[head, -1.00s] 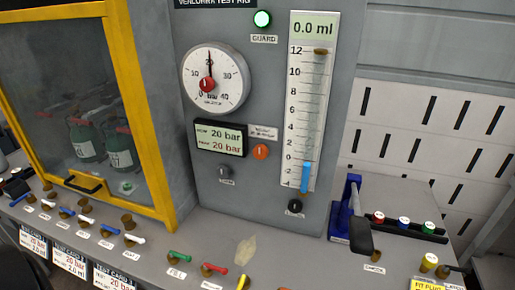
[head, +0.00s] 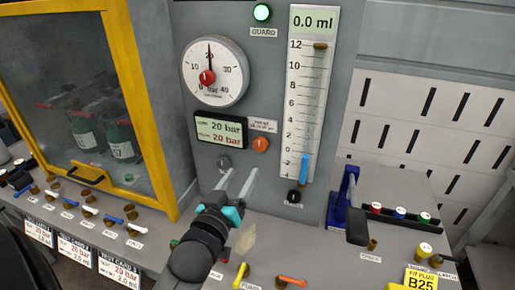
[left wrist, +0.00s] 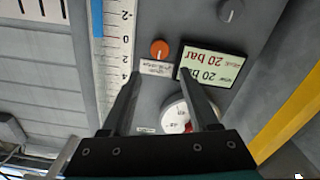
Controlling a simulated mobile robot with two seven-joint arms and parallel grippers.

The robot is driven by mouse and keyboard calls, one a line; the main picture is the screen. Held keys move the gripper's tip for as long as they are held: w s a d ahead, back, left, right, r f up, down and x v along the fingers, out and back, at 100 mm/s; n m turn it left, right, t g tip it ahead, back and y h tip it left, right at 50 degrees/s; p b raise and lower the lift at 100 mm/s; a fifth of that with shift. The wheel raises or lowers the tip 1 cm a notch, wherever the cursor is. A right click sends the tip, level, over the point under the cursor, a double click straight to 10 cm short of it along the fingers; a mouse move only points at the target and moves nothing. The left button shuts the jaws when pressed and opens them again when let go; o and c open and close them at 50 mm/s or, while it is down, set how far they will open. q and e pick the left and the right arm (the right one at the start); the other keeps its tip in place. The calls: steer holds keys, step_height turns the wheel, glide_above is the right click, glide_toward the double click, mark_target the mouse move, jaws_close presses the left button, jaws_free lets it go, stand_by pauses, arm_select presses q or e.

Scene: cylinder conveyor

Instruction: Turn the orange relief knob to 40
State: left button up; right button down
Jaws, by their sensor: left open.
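The orange relief knob (head: 261,144) is on the grey panel, right of a display reading 20 bar (head: 220,131) on both lines. A small label sits just above the knob. The knob also shows in the left wrist view (left wrist: 159,49), where the picture is upside down. My left gripper (head: 240,183) is open and empty, below and a little left of the knob, apart from it. In the left wrist view its two fingers (left wrist: 160,95) point toward the panel, with the knob beyond and between their tips. The round dial (head: 214,73) has its needle pointing up near 20. My right gripper is out of view.
A grey knob (head: 224,163) and a black knob (head: 294,197) flank the gripper's area. A yellow-framed guard (head: 148,120) is left. Small coloured valve levers (head: 292,281) line the bench below.

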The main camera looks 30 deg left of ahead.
mark_target(259, 146)
arm_select(q)
steer(key=x, duration=1.2)
steer(key=shift+b, duration=0.4)
steer(key=shift+c, duration=0.3)
steer(key=shift+d, duration=0.1)
jaws_close()
